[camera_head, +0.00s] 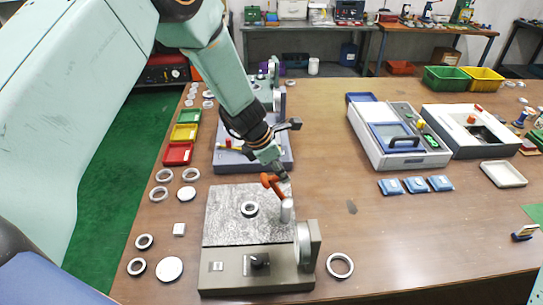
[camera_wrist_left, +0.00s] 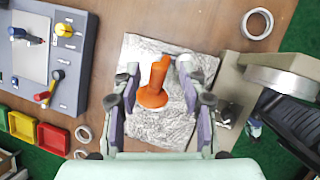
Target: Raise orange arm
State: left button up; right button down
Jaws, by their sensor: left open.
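The orange arm (camera_head: 272,184) stands over the right part of a grey speckled plate (camera_head: 225,220) on a grey-brown bench device (camera_head: 235,282). A short metal cylinder (camera_head: 287,210) sits beside its lower end. My left gripper (camera_head: 274,154) is just above and behind the orange arm. In the left wrist view the left gripper (camera_wrist_left: 158,72) is open, its fingers on either side of the orange arm (camera_wrist_left: 155,85) with gaps visible. I cannot tell whether any finger touches it. My right gripper is not in view.
Loose rings (camera_head: 340,265) lie right and left of the device. A second blue-grey device (camera_head: 225,165) stands behind, with red (camera_head: 178,154), yellow and green trays to its left. A white-blue machine (camera_head: 400,150) stands right. The table's middle right is mostly clear.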

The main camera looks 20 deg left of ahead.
pick_arm(q)
jog(key=v, duration=0.7)
jog(key=shift+s+r, duration=0.2)
jog(key=shift+r, duration=0.05)
dwell(0.9)
